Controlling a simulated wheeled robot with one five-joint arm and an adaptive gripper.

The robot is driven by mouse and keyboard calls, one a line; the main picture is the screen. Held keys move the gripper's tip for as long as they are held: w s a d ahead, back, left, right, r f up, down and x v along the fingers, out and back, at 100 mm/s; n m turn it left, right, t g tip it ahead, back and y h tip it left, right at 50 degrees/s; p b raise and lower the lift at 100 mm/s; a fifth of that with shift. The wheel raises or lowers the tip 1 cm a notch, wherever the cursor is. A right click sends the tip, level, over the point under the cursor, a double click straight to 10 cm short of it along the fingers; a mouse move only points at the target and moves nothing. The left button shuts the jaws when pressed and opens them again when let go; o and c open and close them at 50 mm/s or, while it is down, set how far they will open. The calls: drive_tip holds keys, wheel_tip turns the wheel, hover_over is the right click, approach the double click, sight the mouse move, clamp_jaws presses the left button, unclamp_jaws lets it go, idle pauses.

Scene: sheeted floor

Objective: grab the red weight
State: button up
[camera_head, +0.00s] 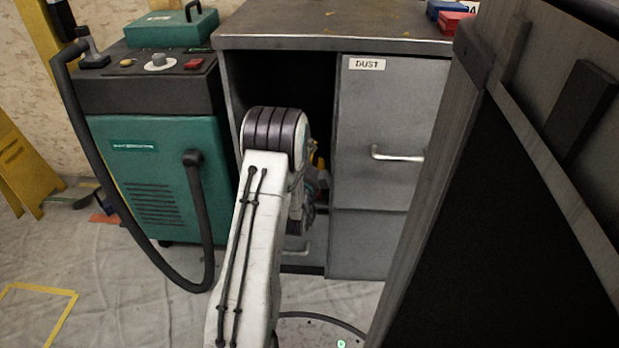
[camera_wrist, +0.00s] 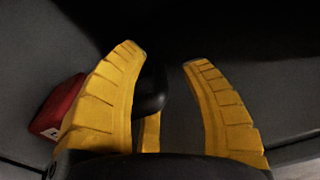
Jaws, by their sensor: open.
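The red weight (camera_wrist: 58,106) shows in the wrist view at the left as a red block with a pale mark, partly hidden behind my left finger. A rounded black part (camera_wrist: 152,90) lies between the fingers, nearer the left one; whether it joins the red block is hidden. My gripper (camera_wrist: 163,55) has its yellow fingers spread apart and is not closed on anything. In the head view my gripper (camera_head: 319,165) is mostly hidden behind my white arm, at the dark open compartment of the grey cabinet (camera_head: 275,42). The weight cannot be made out there.
A closed door marked DUST (camera_head: 385,130) with a handle is right of the opening. A green machine (camera_head: 150,175) with a black hose stands left. Small red (camera_head: 453,21) and blue (camera_head: 445,8) items sit on top. A large dark panel (camera_head: 500,220) blocks the right foreground.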

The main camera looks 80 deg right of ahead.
idle(0.3)
clamp_jaws()
idle(0.4)
drive_tip(key=shift+d+r, duration=0.1)
drive_tip(key=shift+r, duration=0.15)
